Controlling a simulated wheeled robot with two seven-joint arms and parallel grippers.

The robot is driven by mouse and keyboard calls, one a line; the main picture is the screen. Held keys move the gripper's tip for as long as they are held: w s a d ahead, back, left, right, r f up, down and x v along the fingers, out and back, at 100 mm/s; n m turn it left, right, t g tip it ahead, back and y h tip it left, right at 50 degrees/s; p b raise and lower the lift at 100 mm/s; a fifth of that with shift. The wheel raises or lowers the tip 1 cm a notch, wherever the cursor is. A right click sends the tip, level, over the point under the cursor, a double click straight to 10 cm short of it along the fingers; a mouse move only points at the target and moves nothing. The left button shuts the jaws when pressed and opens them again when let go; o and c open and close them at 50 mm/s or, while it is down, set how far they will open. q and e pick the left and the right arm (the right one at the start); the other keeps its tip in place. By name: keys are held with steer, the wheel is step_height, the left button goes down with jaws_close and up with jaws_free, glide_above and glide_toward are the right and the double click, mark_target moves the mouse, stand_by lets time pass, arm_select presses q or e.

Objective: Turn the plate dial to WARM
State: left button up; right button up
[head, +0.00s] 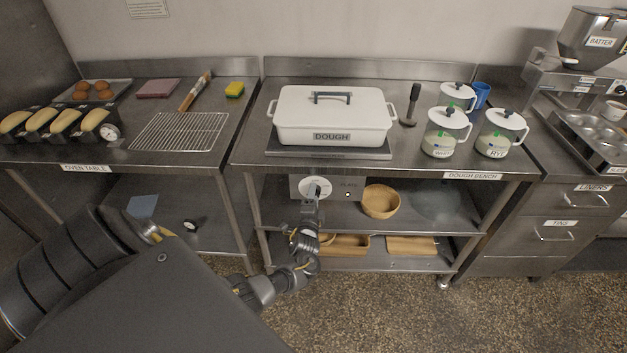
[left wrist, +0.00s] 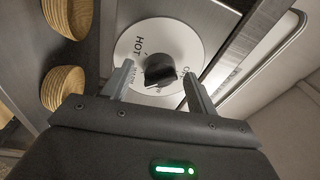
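The plate dial (head: 316,187) is a white disc on the PLATE panel (head: 348,185) below the dough bench top. In the left wrist view, the dial (left wrist: 190,45) shows a black knob (left wrist: 160,70) at its middle, and HOT is readable at its left. Other lettering is too small or partly cut off to read surely. My left gripper (head: 311,207) is right in front of the dial. In the left wrist view, its fingers (left wrist: 158,72) are open, one on each side of the knob, with gaps showing. I cannot tell how deep they reach. My right gripper is not in view.
A white DOUGH container (head: 290,118) stands on a plate (head: 280,152) above the dial. Lidded jars (head: 444,140) stand to its right. The shelf below holds a round basket (head: 380,201), with wooden boards (head: 412,245) lower down. The oven table (head: 150,158) is at left.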

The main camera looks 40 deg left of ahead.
arm_select(q)
steer(key=r+v, duration=0.1)
steer(key=v, duration=0.9)
steer(key=shift+s+d+f, duration=0.25)
steer(key=shift+s+f, duration=0.1)
steer(key=shift+f, duration=0.15)
steer(key=s+d+f+n+g+h, duration=0.2)
steer(key=s+f, duration=0.1)
steer(key=f, duration=0.5)
steer(key=s+d+f+n+g+h, duration=0.2)
steer(key=s+f, duration=0.1)
steer(key=f, duration=0.5)
steer(key=s+d+f+n+g+h, duration=0.2)
steer(key=s+f+h, duration=0.1)
steer(key=f, duration=0.4)
steer(key=s+d+f+g+h, duration=0.1)
steer(key=s+f, duration=0.4)
steer(key=s, duration=0.6)
steer(key=s+d+f+n+g+h, duration=0.1)
steer(key=s+d+f+g, duration=0.2)
steer(key=s, duration=0.9)
steer(key=s+d+f+n+g+h, duration=0.1)
steer(key=s+f+g, duration=0.4)
steer(key=s, duration=0.6)
steer(key=shift+s+d+f, duration=0.35)
steer(key=shift+d+f, duration=0.45)
steer(key=shift+f, duration=0.2)
